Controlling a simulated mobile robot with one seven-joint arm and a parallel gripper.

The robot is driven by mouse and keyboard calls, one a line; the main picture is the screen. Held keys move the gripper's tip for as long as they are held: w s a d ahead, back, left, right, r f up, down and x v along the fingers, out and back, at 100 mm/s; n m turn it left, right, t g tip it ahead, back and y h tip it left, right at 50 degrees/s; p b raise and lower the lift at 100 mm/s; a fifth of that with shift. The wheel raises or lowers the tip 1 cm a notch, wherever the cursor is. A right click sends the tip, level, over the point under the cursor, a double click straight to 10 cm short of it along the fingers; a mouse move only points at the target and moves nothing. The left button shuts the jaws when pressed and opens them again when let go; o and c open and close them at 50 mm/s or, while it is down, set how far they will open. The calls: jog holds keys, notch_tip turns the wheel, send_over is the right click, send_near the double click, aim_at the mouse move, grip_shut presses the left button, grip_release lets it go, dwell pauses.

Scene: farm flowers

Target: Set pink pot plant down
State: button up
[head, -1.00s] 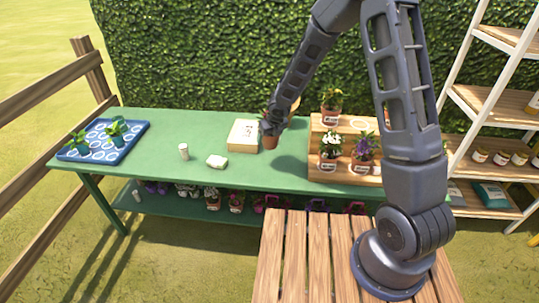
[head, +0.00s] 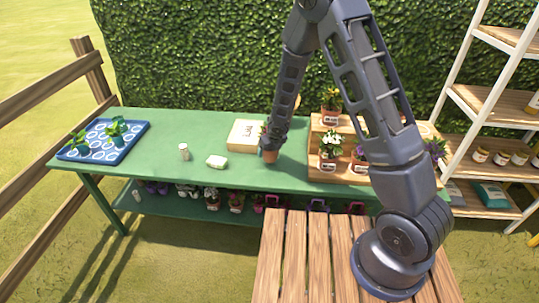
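A potted plant with a terracotta-pink pot (head: 270,156) is at the end of my arm, over the green table between the wooden box and the tiered stand. Its foliage and flowers are mostly hidden behind my gripper (head: 271,139), so their colour cannot be told. The gripper's fingers are dark and small; the pot has moved along with them, so they appear shut on it. The pot looks upright and is at or just above the tabletop; contact is unclear.
A tiered wooden stand (head: 318,172) with potted flowers is right of the held pot.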

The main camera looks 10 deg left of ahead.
jog(key=shift+f, duration=1.3)
jog(key=shift+f, duration=0.15)
jog(key=o, duration=1.3)
jog(key=shift+v, duration=6.15)
jog(key=shift+w, duration=0.1)
